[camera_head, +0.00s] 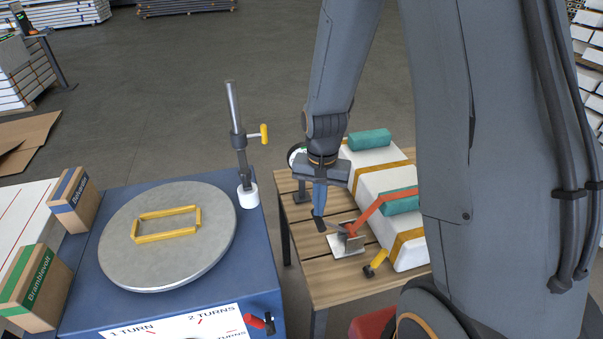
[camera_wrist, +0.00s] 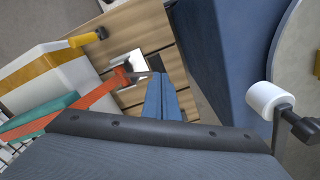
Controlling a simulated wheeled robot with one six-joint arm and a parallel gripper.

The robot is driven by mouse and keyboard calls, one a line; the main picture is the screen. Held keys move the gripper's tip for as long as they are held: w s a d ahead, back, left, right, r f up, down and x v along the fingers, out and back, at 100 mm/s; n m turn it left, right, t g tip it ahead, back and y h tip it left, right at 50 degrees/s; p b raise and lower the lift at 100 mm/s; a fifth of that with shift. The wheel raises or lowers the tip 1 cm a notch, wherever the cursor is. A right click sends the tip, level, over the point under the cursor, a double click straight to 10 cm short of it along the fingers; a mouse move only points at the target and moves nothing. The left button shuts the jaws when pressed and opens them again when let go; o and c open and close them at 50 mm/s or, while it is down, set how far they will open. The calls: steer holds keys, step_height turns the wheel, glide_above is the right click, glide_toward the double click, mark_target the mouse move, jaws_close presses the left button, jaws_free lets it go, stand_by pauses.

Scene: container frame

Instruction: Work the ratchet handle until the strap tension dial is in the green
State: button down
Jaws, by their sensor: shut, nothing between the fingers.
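My gripper (camera_head: 319,212) points down over the wooden table with its blue fingers together and nothing between them. In the wrist view the fingers (camera_wrist: 162,95) end close to the ratchet. The ratchet has a pale metal base plate (camera_head: 346,246) and a red strap (camera_head: 372,209) running up onto the white load (camera_head: 375,185). A dark piece (camera_head: 319,224), perhaps the handle's grip, lies at my fingertips; I cannot tell whether they touch. A round white dial (camera_head: 296,154) stands behind my wrist, mostly hidden; its needle and green zone cannot be read.
A yellow-ended lever (camera_head: 376,263) sits at the table's near side. Green pads (camera_head: 369,139) lie on the load. Left of the table stands a blue cabinet (camera_head: 262,225) with a round turntable (camera_head: 120,270) and an upright post (camera_head: 237,125). My arm covers the right side.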

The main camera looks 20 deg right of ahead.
mark_target(315, 219)
stand_by(0.5)
steer(key=shift+a+f+b, duration=0.2)
steer(key=shift+f+b, duration=0.15)
steer(key=shift+f, duration=0.3)
steer(key=shift+a+f+b, duration=0.15)
steer(key=shift+f+b, duration=0.2)
steer(key=shift+f, duration=0.3)
steer(key=shift+a+f+b, duration=0.1)
steer(key=shift+f+b, duration=0.45)
steer(key=shift+f, duration=0.5)
step_height(315, 219, up, 9)
steer(key=a+p, duration=0.1)
steer(key=p, duration=0.7)
steer(key=shift+f, duration=0.15)
